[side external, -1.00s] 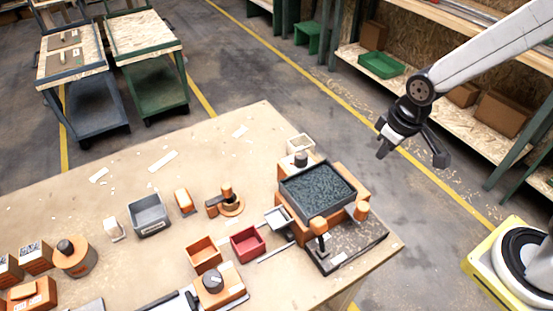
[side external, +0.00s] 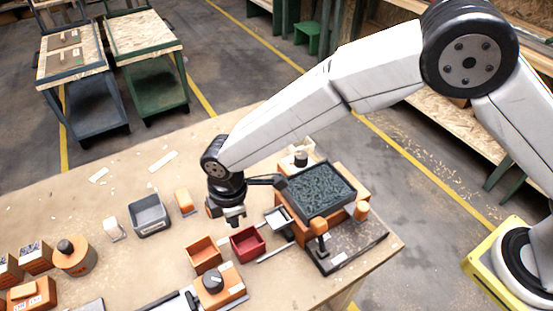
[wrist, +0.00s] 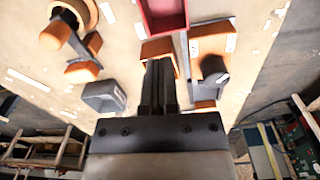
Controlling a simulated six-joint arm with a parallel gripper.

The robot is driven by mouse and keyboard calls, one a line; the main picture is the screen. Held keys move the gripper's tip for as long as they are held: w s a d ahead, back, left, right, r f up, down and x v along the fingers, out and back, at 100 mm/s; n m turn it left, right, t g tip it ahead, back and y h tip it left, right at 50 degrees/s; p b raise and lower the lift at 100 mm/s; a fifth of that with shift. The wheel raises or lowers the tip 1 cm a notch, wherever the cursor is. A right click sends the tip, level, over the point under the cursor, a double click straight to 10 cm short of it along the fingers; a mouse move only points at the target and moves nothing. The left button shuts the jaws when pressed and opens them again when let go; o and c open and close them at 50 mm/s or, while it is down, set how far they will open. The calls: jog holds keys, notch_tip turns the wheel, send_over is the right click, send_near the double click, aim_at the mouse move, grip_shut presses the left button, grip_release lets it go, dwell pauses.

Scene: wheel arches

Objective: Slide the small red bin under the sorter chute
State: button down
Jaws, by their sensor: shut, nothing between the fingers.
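The small red bin (side external: 247,243) stands on the table in the side view, just below the sorter chute (side external: 279,217), a small pale spout at the sorter's left side. The sorter (side external: 345,225) carries a dark tray of grey granules. My gripper (side external: 236,221) is shut and empty, and appears just behind and above the red bin. In the wrist view, the red bin (wrist: 165,18) is cut by the top edge, beyond my shut fingers (wrist: 159,66). I cannot tell whether the fingers touch anything. The chute is not clear in the wrist view.
An orange bin (side external: 203,253) sits left of the red bin. A box with a dark knob (side external: 213,280) stands in front of it. A grey bin (side external: 150,217) and orange block (side external: 184,202) lie further left.

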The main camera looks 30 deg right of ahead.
aim_at(241, 248)
jog(key=a, duration=0.1)
jog(key=s+a+f+n, duration=0.1)
jog(key=a, duration=0.1)
jog(key=shift+f, duration=0.2)
jog(key=shift+f, duration=0.1)
jog(key=shift+f, duration=4.85)
jog(key=shift+d, duration=1.55)
jog(key=shift+r, duration=0.1)
